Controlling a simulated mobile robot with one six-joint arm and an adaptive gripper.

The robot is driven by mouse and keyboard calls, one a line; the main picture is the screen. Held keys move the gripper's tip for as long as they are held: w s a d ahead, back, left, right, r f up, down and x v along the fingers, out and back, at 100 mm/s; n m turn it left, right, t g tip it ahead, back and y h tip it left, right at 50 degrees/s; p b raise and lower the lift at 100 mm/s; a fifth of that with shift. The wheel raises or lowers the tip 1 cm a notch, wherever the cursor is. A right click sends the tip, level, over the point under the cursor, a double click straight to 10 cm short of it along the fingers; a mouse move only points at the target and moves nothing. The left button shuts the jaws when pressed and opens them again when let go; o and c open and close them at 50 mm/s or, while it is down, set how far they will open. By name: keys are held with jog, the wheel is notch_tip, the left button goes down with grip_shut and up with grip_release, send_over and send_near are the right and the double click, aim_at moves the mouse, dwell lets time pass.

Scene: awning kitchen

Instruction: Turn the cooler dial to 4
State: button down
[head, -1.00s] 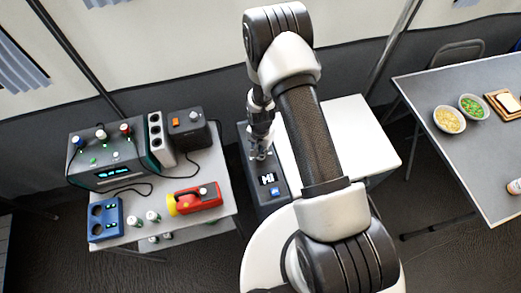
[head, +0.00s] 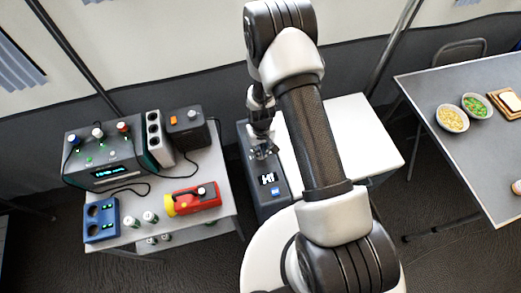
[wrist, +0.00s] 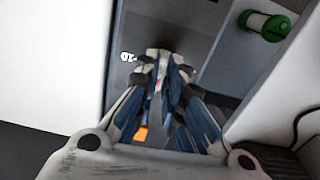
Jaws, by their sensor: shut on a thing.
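The cooler is a white-topped box (head: 365,125) in the middle of the head view, with a dark control panel (head: 273,205) along its left side. A lit display (head: 267,179) sits on the panel; its characters are too small to read surely. It also shows turned around in the wrist view (wrist: 128,57). My gripper (head: 262,154) is over the panel, just behind the display. In the wrist view my gripper (wrist: 162,58) has its fingertips close together at the panel, shut on the dial, which the fingers mostly hide. I cannot read the dial's setting.
A grey table (head: 215,215) on the left carries a dark device with knobs (head: 110,160), a blue block (head: 101,220) and a red-yellow tool (head: 193,199). A green-white cylinder (wrist: 264,25) is near in the wrist view. Another table (head: 480,170) stands right.

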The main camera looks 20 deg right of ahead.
jog(key=n, duration=0.4)
jog(key=shift+b, duration=0.35)
jog(key=shift+n, duration=2.2)
jog(key=c, duration=1.7)
grip_release()
notch_tip(320, 180, up, 12)
